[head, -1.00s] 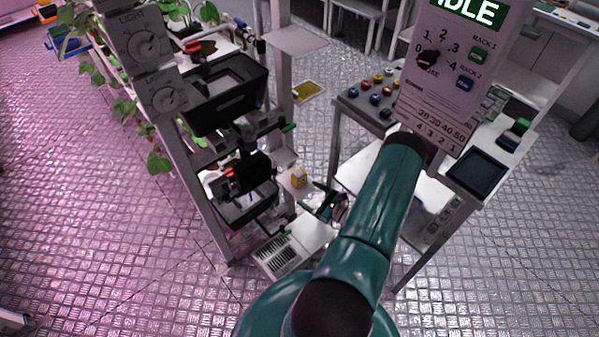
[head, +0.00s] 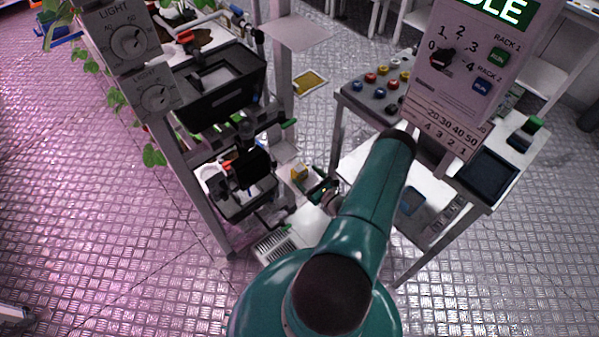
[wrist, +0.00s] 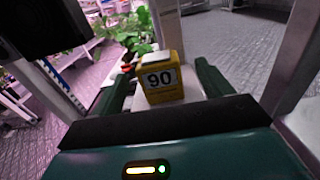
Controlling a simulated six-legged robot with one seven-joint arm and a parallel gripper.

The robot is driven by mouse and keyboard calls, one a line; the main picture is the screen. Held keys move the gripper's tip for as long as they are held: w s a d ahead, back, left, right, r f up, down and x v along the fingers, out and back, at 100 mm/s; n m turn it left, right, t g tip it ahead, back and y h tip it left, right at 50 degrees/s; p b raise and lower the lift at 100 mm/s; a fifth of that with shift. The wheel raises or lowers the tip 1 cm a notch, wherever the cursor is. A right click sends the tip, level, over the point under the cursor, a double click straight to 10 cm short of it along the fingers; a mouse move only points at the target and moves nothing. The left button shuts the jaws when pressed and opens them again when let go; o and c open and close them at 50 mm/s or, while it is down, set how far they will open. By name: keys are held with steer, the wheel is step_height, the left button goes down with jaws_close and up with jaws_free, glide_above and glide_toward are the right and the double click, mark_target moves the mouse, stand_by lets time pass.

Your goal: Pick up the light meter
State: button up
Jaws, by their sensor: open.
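In the head view the light meter (head: 299,173) sits on the low shelf of the rack. My gripper (head: 324,190) is just to its right and nearer to me, partly hidden by my arm.
A black tray (head: 222,88) and rack posts (head: 196,185) stand left of my gripper. A control cart (head: 378,172) with buttons and a sign panel stands to the right. A white vented box (head: 275,245) lies low in front. Metal floor is open at lower left.

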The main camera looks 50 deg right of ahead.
mark_target(296, 167)
steer(key=w, duration=0.6)
steer(key=shift+w+d+f, duration=0.15)
steer(key=shift+w+d, duration=0.05)
steer(key=shift+w, duration=0.05)
steer(key=c, duration=1.2)
steer(key=shift+c, duration=0.2)
